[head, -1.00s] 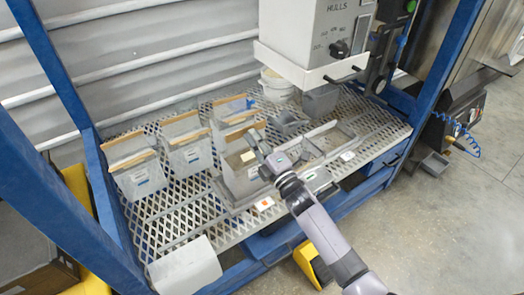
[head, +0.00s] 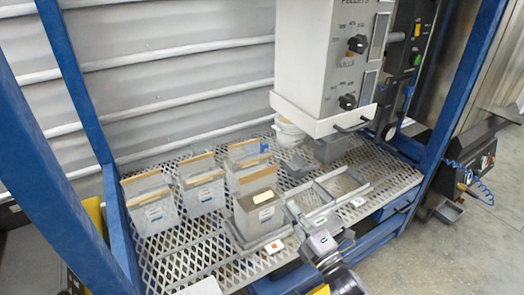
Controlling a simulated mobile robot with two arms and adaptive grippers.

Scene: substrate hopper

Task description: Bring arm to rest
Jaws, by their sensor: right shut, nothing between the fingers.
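My right gripper (head: 312,228) is low in the head view, over the front edge of the mesh shelf (head: 205,255), with its arm coming in from the bottom. Its fingers are shut with nothing between them. It is in front of and to the right of a grey bin (head: 258,212) with a pale label on its top, and looks apart from it. My left gripper is not in view.
Several grey bins with tan rims (head: 202,190) stand at the left and back of the shelf. The hopper (head: 325,60) with knobs hangs above its right side. Blue posts (head: 80,100) flank the shelf. Open floor (head: 430,260) lies at the right.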

